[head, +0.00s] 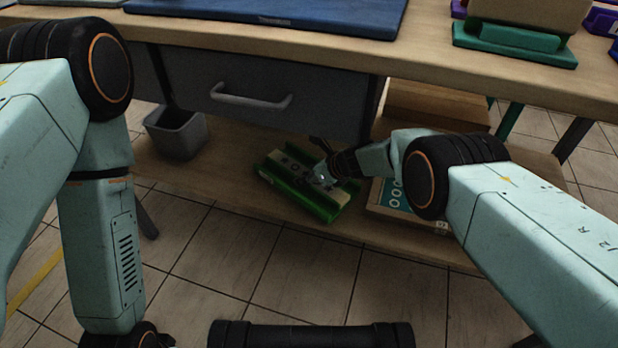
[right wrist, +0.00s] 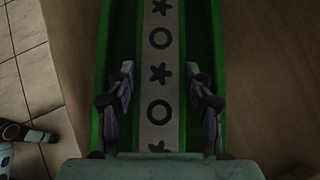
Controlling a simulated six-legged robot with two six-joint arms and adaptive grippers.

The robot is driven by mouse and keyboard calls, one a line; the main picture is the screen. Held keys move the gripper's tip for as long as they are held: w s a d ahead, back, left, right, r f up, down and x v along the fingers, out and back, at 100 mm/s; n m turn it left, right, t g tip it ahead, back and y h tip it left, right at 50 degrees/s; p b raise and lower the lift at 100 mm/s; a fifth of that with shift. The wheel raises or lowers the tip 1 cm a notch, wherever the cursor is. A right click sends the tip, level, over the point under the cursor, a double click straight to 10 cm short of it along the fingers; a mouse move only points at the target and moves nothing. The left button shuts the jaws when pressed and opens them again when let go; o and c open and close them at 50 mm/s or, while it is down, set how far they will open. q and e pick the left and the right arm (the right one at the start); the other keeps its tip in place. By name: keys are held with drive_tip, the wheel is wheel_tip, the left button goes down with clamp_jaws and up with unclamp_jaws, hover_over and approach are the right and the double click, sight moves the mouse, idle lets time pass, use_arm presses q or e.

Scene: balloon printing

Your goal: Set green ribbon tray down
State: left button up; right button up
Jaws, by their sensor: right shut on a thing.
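The green ribbon tray (head: 325,206) lies low under the desk, over the wooden lower shelf, slanting down to the right in the head view. Its pale strip with dark rings and flowers fills the middle of the right wrist view, between green walls (right wrist: 217,45). My right gripper (head: 322,176) reaches down to the tray from the right. In the right wrist view its fingers (right wrist: 160,78) sit on both sides of the patterned strip, shut on the tray. The tray's underside is hidden, so I cannot tell whether it fully rests on the shelf.
A grey bin (head: 176,134) stands left on the lower shelf (head: 232,192). A wooden tray with teal, ring-patterned contents (head: 384,196) lies close right of the green tray, partly behind my arm. The grey drawer (head: 245,85) and desktop (head: 330,55) hang above. Bare shelf lies between bin and tray.

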drive_tip(key=o, duration=1.6)
drive_tip(key=shift+c, duration=0.2)
